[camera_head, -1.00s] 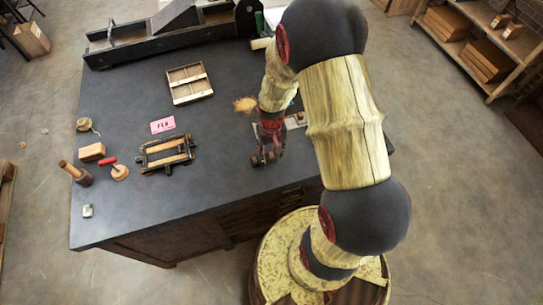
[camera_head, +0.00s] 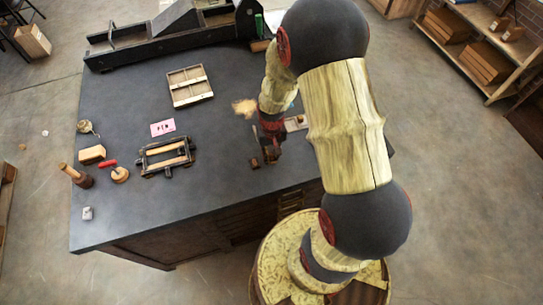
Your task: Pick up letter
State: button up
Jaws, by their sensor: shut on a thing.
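My gripper (camera_head: 263,160) hangs low over the front right part of the dark worktop, with its fingers pointing down. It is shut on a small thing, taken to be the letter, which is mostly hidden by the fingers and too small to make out. A pink card with the word PEN (camera_head: 162,128) lies flat on the worktop, left of my gripper. A small wooden frame press (camera_head: 166,156) sits below the card. A pale divided wooden tray (camera_head: 190,86) lies farther back.
A small grey block (camera_head: 87,213), a mallet (camera_head: 76,175), a red-handled tool (camera_head: 118,173) and a wooden block (camera_head: 92,154) lie along the left of the worktop (camera_head: 200,205). A large dark press (camera_head: 165,40) stands at the back. The front middle is clear.

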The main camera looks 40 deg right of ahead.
jog(key=shift+r, duration=0.45)
jog(key=s+a+r+p, duration=0.1)
jog(key=s+a+r, duration=0.1)
jog(key=s+r, duration=0.9)
jog(key=s, duration=0.3)
jog(key=shift+a+r+p, duration=0.25)
jog(key=shift+r+p, duration=0.1)
jog(key=shift+p, duration=0.05)
